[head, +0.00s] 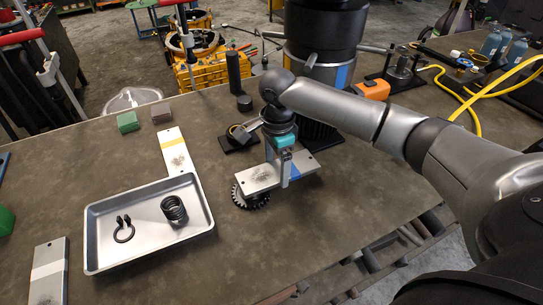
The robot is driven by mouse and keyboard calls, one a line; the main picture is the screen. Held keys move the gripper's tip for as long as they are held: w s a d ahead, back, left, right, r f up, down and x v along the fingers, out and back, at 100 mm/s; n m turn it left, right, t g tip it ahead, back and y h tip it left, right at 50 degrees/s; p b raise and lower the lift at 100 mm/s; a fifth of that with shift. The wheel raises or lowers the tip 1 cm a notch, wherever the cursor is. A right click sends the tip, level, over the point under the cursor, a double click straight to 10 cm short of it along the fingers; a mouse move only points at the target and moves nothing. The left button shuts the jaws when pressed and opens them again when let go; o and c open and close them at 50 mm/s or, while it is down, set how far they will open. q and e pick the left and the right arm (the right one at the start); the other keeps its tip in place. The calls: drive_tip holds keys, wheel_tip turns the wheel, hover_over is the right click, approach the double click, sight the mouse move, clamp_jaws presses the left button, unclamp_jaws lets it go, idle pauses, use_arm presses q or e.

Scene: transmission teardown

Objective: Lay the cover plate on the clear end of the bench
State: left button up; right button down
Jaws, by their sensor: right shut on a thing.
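The cover plate (258,180), a flat silver rectangle with a blue stripe and a dark smudge, is in my right gripper (286,168). The jaws are shut on it near its middle, and it looks roughly level. A black toothed gear (250,201) shows below its left part; I cannot tell whether they touch. The bench (330,215) has a dark brown top. My left gripper is not in view.
A metal tray (91,235) holds a black spring and an open ring. Similar plates lie behind it (173,146) and at front left (48,275). Green and grey blocks (128,121) stand at the back. A yellow hose (461,107) and bottles crowd the far right.

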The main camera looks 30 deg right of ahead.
drive_tip(key=shift+s+a+p, duration=0.15)
drive_tip(key=shift+s+p, duration=0.1)
drive_tip(key=shift+s, duration=2.2)
drive_tip(key=shift+s+a+p, duration=0.15)
drive_tip(key=shift+s+p, duration=0.1)
drive_tip(key=shift+s, duration=2.15)
